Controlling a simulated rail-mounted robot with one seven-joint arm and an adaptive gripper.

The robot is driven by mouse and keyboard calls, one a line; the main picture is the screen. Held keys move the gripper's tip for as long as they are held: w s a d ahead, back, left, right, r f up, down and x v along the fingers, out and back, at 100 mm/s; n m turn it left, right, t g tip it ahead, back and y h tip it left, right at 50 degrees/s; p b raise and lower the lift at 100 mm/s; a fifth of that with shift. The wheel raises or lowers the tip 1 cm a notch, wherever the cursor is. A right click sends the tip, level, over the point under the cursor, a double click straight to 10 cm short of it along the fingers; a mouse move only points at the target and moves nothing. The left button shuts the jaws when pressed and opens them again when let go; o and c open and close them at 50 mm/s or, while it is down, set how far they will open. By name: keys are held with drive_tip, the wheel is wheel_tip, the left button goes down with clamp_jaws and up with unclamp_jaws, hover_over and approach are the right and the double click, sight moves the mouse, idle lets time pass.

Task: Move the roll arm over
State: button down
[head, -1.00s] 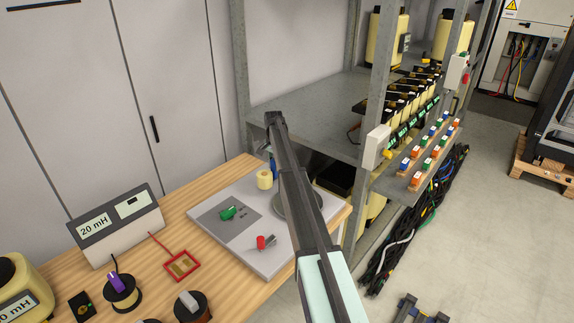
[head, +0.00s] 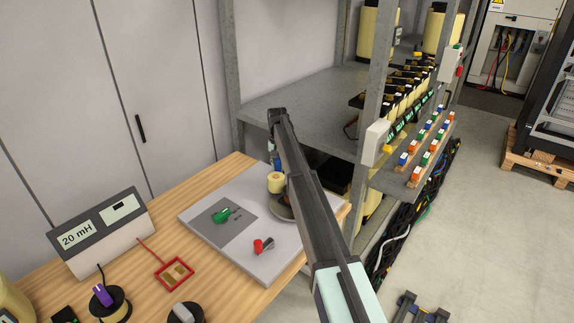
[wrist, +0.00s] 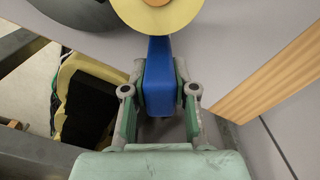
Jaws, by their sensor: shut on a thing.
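In the wrist view, my gripper (wrist: 160,95) is shut on a blue handle (wrist: 159,78), one finger on each side. In the head view the cream roll (head: 275,183) stands above the grey bench unit (head: 235,190), at the edge of a round grey disc (head: 281,207). Whether the roll touches the disc is unclear. My arm hides much of the disc, the blue handle and my gripper in the head view.
A green knob (head: 221,215) and a red knob (head: 263,246) stand on the unit's left and front parts. A 20 mH meter (head: 100,234), red frame (head: 174,273) and spools share the wooden bench. A metal shelf rack (head: 300,106) stands close behind.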

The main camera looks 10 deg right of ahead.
drive_tip(key=shift+d, duration=0.1)
drive_tip(key=c, duration=0.9)
unclamp_jaws()
wheel_tip(320, 180, up, 12)
drive_tip(key=shift+r, duration=0.1)
